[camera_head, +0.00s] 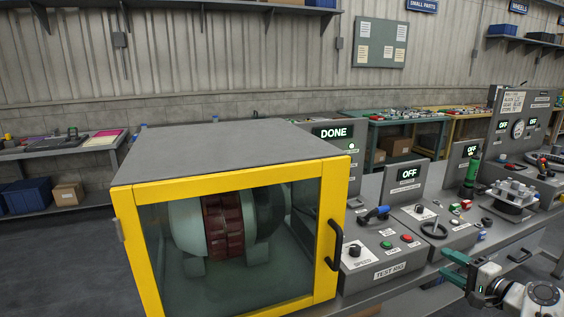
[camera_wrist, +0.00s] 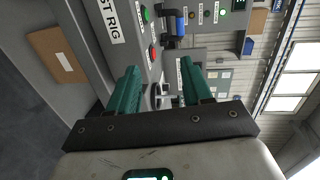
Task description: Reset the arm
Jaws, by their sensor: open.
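My gripper (camera_head: 445,264) is at the lower right of the head view, in front of the bench edge. Its two teal fingers are apart, with nothing between them. The fingers also show in the wrist view (camera_wrist: 159,80), spread open in front of the test rig panel (camera_wrist: 113,25). Most of my arm is out of the frame in the head view.
A yellow-framed cabinet (camera_head: 128,240) with a shut glass door and black handle (camera_head: 335,245) stands at front left. The test rig console (camera_head: 375,262) beside it shows DONE. Control panels with levers and knobs line the bench to the right. Open floor (camera_head: 60,270) lies left.

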